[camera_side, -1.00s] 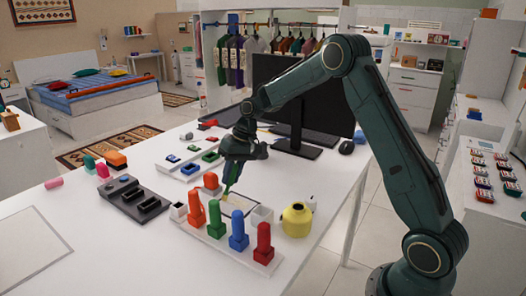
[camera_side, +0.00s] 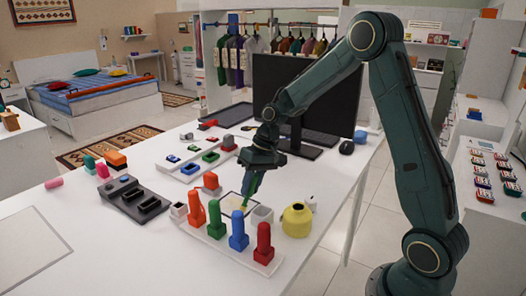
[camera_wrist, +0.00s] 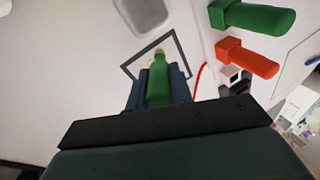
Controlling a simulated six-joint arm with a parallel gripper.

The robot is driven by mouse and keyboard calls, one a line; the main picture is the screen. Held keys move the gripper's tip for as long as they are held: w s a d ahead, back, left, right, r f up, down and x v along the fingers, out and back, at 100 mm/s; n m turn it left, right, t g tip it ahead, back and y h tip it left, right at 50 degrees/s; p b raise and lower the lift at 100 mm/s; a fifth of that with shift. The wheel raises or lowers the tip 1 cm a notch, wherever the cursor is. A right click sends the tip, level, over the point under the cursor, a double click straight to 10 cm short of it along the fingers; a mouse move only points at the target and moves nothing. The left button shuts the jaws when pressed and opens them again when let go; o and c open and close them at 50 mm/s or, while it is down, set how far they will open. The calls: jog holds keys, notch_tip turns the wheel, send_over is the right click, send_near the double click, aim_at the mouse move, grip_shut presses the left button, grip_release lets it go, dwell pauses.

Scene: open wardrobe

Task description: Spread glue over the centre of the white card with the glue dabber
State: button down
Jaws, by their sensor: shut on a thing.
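My gripper (camera_side: 252,182) is shut on the green glue dabber (camera_side: 255,183), which leans with its pale yellow tip pointing down. In the wrist view the dabber (camera_wrist: 158,82) sits between the two dark fingers. The white card (camera_side: 228,199) lies on the table inside a thin dark square outline, partly hidden behind the coloured pegs and the dabber. In the wrist view the card (camera_wrist: 140,62) shows under the dabber's tip, mostly covered by the dabber and fingers. The tip is over the card's right part in the side view; I cannot tell if it touches.
Orange (camera_side: 196,210), green (camera_side: 217,219), blue (camera_side: 238,232) and red (camera_side: 263,243) pegs stand on a white strip in front of the card.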

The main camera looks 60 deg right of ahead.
jog(key=shift+w+d, duration=0.1)
jog(key=shift+w, duration=3.8)
notch_tip(320, 180, up, 8)
jog(key=c, duration=1.9)
grip_release()
grip_shut()
jog(key=shift+s, duration=0.1)
jog(key=s+d+r+g, duration=0.1)
jog(key=s+r+g, duration=0.1)
jog(key=s, duration=0.8)
jog(key=s+d+r+g, duration=0.1)
jog(key=s+r+g, duration=0.1)
jog(key=s, duration=0.8)
jog(key=shift+s+d+r+n, duration=0.25)
jog(key=shift+r+n, duration=0.15)
jog(key=shift+r, duration=0.1)
